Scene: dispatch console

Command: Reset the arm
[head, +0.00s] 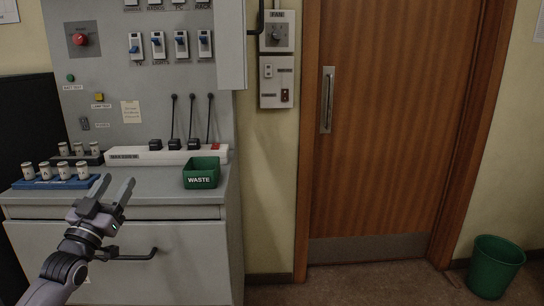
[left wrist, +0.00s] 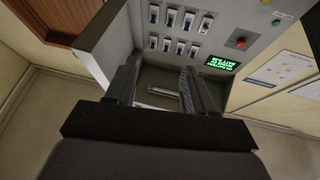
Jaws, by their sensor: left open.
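My left gripper (head: 117,182) stands in front of the console's counter in the head view, its two fingers pointing up and spread apart. Nothing is between the fingers. In the left wrist view, the fingers of my left gripper (left wrist: 158,75) are apart, with the console panel (left wrist: 186,31) beyond them, and touch nothing that I can see. My right gripper is in neither view.
A green WASTE bin (head: 201,174), a white power strip (head: 166,155) with black plugs and a blue rack (head: 57,183) of small canisters stand on the counter. Below is a drawer handle (head: 133,255). A wooden door (head: 390,130) and green basket (head: 494,268) are at right.

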